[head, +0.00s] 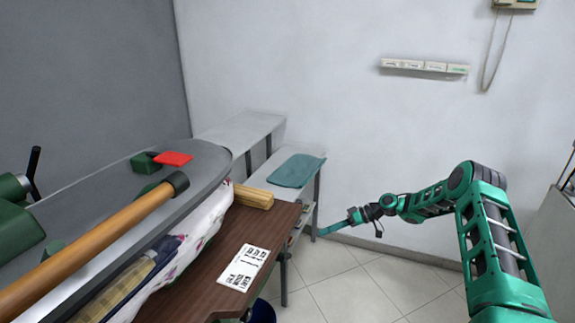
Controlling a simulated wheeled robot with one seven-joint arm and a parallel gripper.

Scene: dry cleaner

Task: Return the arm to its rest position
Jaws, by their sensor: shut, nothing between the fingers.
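My green arm reaches in from the lower right of the head view and bends left at its elbow. My gripper (326,231) is at the far end of the arm, small in the picture. It is shut and empty. It appears in front of the edge of the grey bench, right of the brown table; whether it touches anything cannot be told.
The brown table (176,301) holds a printed card (244,267) and a wooden block (253,196). The grey pressing board (84,203) bears a red item (173,158). A teal folded cloth (297,171) lies on the bench. Tiled floor (375,290) is clear.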

